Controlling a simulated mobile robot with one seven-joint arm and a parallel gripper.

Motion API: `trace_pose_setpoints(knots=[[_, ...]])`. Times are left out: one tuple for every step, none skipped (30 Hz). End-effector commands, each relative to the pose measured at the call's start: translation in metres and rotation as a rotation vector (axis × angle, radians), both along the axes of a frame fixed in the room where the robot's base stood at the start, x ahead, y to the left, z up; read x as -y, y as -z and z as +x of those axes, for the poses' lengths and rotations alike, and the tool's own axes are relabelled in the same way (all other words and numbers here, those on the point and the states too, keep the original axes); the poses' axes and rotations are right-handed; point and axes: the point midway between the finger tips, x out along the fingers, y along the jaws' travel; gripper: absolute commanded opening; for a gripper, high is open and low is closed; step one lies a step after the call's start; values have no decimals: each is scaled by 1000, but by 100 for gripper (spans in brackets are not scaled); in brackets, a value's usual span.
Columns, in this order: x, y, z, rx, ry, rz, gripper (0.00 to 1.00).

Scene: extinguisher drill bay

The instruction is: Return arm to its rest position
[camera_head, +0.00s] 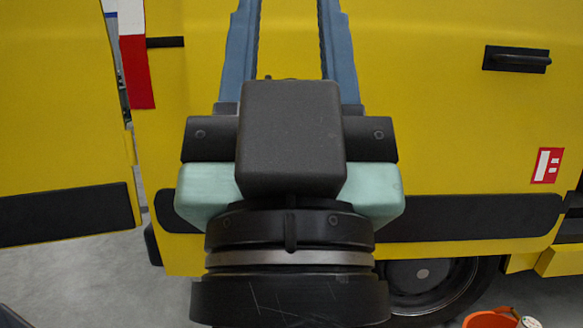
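My gripper (289,25) is seen from behind in the middle of the head view, with its wrist at the bottom and its fingers pointing up the picture. Its two blue-grey fingers stand wide apart. Only the yellow vehicle side shows between them, and nothing is seen held. The fingers run up to the top edge, so their very tips may be cut off. My dark wrist and pale green gripper body cover the middle of the view. The rest of my arm is out of view.
A yellow vehicle (450,120) fills the background, with a black handle (517,59) and a wheel (423,277). A yellow door-like panel (60,110) is at left, past a narrow gap. An orange bucket (490,319) is at bottom right. Grey floor (95,285) shows bare at lower left.

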Motion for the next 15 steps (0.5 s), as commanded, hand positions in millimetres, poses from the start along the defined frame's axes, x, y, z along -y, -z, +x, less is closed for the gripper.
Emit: trace_pose_setpoints(knots=[[3, -25, -7, 19, 31, -13, 42], [3, -31, -5, 11, 25, -11, 42], [2, -39, -4, 9, 23, -11, 42], [2, -45, -4, 9, 22, -10, 42], [2, -51, -4, 9, 21, -9, 42], [2, -61, -4, 9, 20, -9, 42], [2, -68, -4, 9, 19, -9, 42], [2, -76, -4, 9, 19, -9, 42], [2, -86, -4, 9, 19, -8, 42], [2, -95, -4, 8, 17, -8, 42], [2, -104, -4, 8, 17, -8, 42], [2, -116, -3, 8, 17, -8, 42], [1, -126, -3, 8, 16, -7, 42], [1, -135, -3, 8, 16, -7, 42], [1, -148, -3, 8, 16, -8, 42]])
